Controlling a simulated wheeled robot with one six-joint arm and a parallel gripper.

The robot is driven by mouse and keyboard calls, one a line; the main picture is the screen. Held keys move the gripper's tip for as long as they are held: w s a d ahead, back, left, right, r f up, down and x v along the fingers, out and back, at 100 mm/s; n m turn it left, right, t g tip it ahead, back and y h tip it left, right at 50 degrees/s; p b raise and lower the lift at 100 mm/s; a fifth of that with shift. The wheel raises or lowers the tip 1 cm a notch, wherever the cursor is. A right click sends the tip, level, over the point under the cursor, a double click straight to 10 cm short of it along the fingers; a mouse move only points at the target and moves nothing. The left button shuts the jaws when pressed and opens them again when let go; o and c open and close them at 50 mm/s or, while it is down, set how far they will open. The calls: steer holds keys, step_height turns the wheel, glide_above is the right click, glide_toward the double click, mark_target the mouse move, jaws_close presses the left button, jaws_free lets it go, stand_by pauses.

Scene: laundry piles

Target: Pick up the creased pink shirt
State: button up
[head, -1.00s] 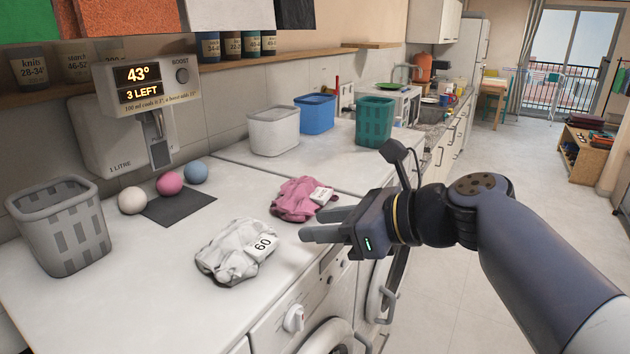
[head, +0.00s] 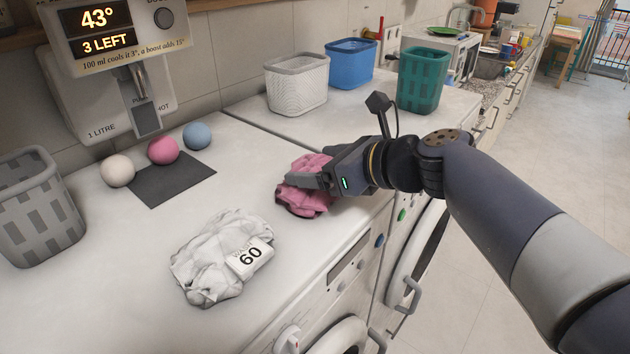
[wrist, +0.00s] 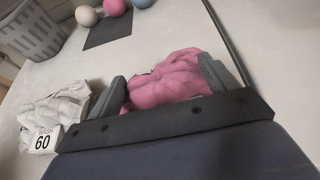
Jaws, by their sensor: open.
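The creased pink shirt (head: 303,194) lies crumpled on the white machine top, near its front edge. My gripper (head: 308,181) is over the shirt in the head view and hides part of it. In the wrist view the pink shirt (wrist: 172,79) sits between the two spread fingers of my gripper (wrist: 163,88). The fingers are open, one on each side of the cloth. I cannot tell whether they touch it. The shirt's tag is hidden.
A white garment (head: 212,262) tagged "WASH 60" lies to the left. A grey basket (head: 38,215), a dark mat (head: 172,180) and white, pink and blue balls are farther left. White (head: 297,85), blue (head: 350,66) and green (head: 422,82) baskets stand behind.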

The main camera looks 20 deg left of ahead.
steer(key=shift+w+a+f, duration=0.1)
steer(key=shift+a+f, duration=0.1)
steer(key=shift+a, duration=0.3)
steer(key=c, duration=1.1)
steer(key=shift+r, duration=0.1)
steer(key=shift+c, duration=0.2)
